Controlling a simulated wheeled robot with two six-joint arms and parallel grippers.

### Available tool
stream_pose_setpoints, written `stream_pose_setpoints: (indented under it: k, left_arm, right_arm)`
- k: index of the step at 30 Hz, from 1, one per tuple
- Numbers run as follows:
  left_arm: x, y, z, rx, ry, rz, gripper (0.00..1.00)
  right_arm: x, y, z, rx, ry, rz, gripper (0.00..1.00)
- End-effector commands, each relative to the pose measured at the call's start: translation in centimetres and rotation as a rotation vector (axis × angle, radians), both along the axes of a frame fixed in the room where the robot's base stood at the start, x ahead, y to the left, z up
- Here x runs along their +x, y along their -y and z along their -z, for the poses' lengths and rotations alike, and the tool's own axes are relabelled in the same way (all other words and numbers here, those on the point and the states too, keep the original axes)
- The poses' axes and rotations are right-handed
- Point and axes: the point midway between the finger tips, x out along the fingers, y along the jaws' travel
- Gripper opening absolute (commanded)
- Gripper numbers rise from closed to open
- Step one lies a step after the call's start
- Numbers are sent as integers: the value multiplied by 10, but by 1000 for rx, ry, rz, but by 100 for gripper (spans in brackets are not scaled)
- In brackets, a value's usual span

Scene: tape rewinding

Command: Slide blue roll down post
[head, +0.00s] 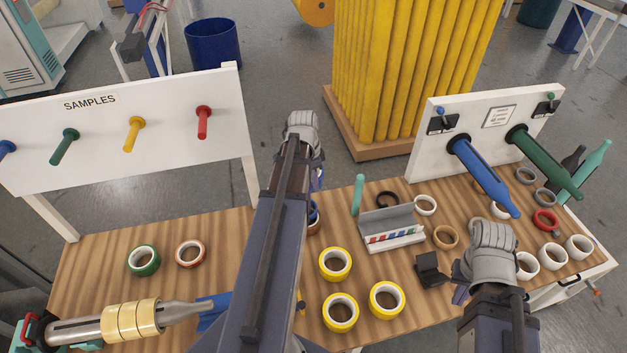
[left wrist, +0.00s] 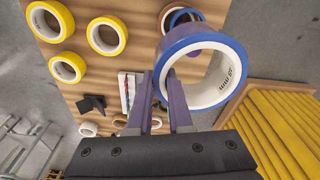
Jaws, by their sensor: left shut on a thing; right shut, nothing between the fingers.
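A blue tape roll with a white core (left wrist: 222,97) is held by its rim between the fingers of my left gripper (left wrist: 158,82). In the head view my left arm mostly hides this roll and the fingers. Long blue (head: 483,175) and green (head: 544,162) posts stick out from the white panel at the right. A shorter blue post (head: 7,148) is on the samples board at the far left. The held roll is apart from these posts. My right gripper (head: 461,294) is shut and empty, low over the right of the table; its fingers are partly hidden.
Several yellow rolls (head: 335,264), a green roll (head: 143,261) and a red roll (head: 190,254) lie on the wooden table (head: 100,270). A grey box (head: 391,229) and several white rolls (head: 553,257) are at the right. A spindle with cream tape (head: 131,320) lies front left.

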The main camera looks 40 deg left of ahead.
Motion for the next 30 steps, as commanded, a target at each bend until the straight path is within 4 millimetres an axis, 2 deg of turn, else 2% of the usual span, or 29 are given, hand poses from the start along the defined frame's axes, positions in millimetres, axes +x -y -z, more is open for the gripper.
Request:
stream_pose_setpoints:
  k: [1, 30]
  left_arm:
    - [0, 0, 10, 0, 0, 0, 0]
    - [0, 0, 103, 0, 0, 0, 0]
  right_arm:
    - [0, 0, 10, 0, 0, -1, 0]
    - [0, 0, 103, -2, -1, -11, 0]
